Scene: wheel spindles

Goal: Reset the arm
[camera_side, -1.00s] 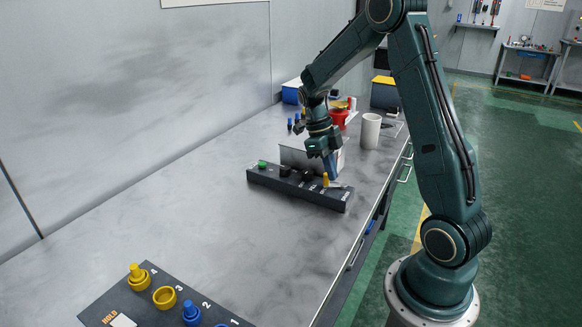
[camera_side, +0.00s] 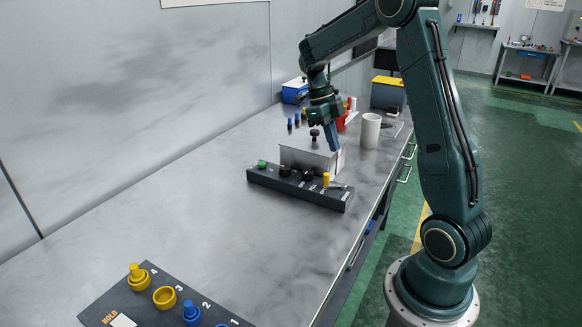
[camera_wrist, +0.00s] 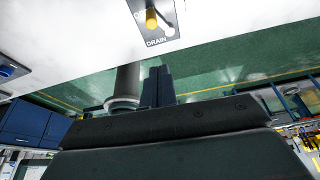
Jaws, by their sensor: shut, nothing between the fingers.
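My gripper (camera_side: 334,148) is in the air above the right part of a dark control panel (camera_side: 262,179) on the bench. Its blue fingers are shut and empty and point down in the side view. In the wrist view the shut fingers (camera_wrist: 158,84) show in the middle. The panel carries a green button (camera_side: 262,164), black knobs (camera_side: 285,171) and a yellow knob or lever (camera_side: 326,179) near its right end. The yellow part also shows in the wrist view (camera_wrist: 151,19), beside the word DRAIN. The fingers are apart from it.
A grey box (camera_side: 300,156) with a black knob on top stands behind the panel. A white cup (camera_side: 371,131), a red container (camera_side: 341,123) and small blue pegs (camera_side: 290,124) stand farther back. A board with yellow and blue rings (camera_side: 150,298) lies in front. The bench between is clear.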

